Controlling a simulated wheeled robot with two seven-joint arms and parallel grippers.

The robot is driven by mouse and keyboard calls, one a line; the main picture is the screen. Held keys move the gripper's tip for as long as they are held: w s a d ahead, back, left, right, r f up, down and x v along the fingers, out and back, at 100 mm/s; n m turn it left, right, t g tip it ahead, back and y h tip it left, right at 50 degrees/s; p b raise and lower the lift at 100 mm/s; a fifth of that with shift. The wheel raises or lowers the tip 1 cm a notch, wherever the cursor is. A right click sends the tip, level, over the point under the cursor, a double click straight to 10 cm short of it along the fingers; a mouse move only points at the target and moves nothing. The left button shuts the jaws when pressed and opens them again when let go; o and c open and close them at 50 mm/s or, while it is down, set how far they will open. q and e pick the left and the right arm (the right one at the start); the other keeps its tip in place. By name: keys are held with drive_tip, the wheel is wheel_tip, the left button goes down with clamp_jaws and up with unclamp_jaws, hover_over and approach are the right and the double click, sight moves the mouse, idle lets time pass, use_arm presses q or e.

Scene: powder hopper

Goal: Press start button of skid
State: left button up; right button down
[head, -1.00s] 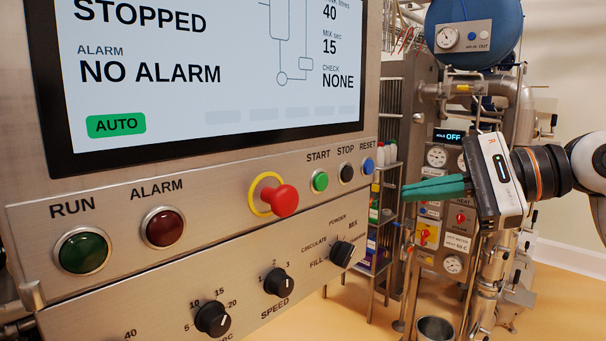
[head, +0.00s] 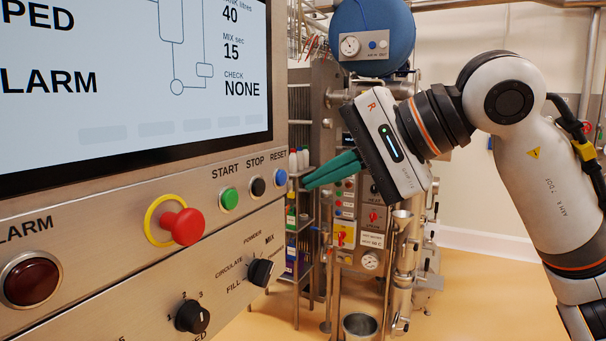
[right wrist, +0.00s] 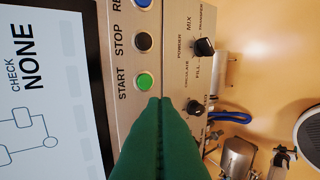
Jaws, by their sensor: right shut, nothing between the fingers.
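The green start button (head: 229,199) sits on the steel control panel (head: 110,225), under the label START. It also shows in the right wrist view (right wrist: 145,81), just beyond my fingertips in the picture. My right gripper (head: 308,182) is shut and empty, its green fingers together and pointing left toward the panel. In the head view the fingertips are to the right of the reset button, apart from the panel. In the right wrist view the closed fingers (right wrist: 160,105) cover part of the panel below the start button. My left gripper is out of view.
The black stop button (head: 258,187) and blue reset button (head: 280,178) are right of start. A red emergency stop (head: 182,226) with a yellow ring juts out at left. Selector knobs (head: 260,272) lie below. The screen (head: 130,80) reads CHECK NONE.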

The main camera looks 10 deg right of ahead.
drive_tip(key=p, duration=0.3)
approach(233, 204)
wheel_tip(233, 204, down, 2)
drive_tip(key=w+a, duration=0.1)
drive_tip(key=w+a+p, duration=0.1)
drive_tip(key=a+f, duration=0.1)
drive_tip(key=a, duration=0.1)
drive_tip(key=shift+w+a+p, duration=0.15)
drive_tip(key=shift+w+p, duration=0.25)
drive_tip(key=shift+w+a+f, duration=0.1)
drive_tip(key=shift+w+a, duration=0.05)
